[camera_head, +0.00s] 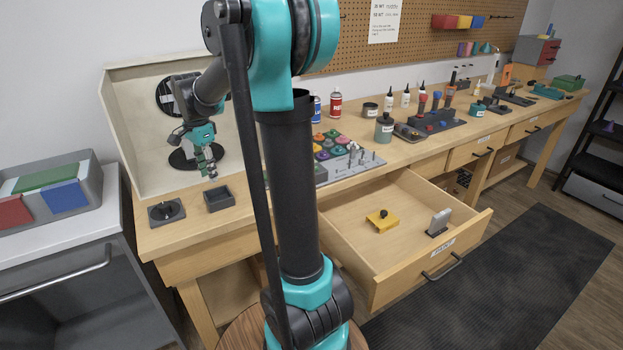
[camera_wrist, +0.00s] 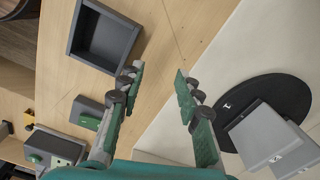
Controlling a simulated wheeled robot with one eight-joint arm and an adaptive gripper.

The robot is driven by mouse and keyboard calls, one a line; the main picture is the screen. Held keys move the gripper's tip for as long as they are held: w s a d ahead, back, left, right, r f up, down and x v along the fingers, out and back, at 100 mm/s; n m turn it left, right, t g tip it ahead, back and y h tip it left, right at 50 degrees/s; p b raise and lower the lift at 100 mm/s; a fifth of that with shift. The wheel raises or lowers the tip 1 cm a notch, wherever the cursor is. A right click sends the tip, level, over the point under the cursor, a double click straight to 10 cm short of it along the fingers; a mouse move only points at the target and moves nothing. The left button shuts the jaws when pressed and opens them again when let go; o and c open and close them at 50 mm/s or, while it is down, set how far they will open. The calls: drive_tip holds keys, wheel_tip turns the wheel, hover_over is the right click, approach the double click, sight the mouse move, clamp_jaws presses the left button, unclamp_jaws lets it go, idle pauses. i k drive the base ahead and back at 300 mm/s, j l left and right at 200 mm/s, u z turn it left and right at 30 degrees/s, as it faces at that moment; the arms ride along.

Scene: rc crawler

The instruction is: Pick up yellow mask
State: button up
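The yellow mask (camera_head: 381,221) appears to be the flat yellow piece with a black knob lying in the open drawer (camera_head: 350,211). My gripper (camera_head: 209,168) is over the left end of the bench, beside the pale booth, well away from the drawer. In the wrist view my gripper (camera_wrist: 160,72) has its two fingers apart with nothing between them. A small yellow and black item (camera_wrist: 29,118) shows at the left edge of the wrist view; I cannot tell if it is the mask.
A small grey upright piece (camera_head: 439,221) stands in the drawer, right of the mask. Pale booth walls (camera_head: 125,125) stand behind my gripper. Bottles and fixtures line the bench.

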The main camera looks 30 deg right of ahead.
sight(383, 219)
drive_tip(key=k+l+u, duration=0.3)
drive_tip(key=k+l+z, duration=0.1)
drive_tip(key=k+l, duration=0.15)
drive_tip(key=l, duration=0.15)
drive_tip(key=k+l+z, duration=0.15)
drive_tip(key=l, duration=0.25)
drive_tip(key=k+z, duration=0.15)
drive_tip(key=z, duration=0.5)
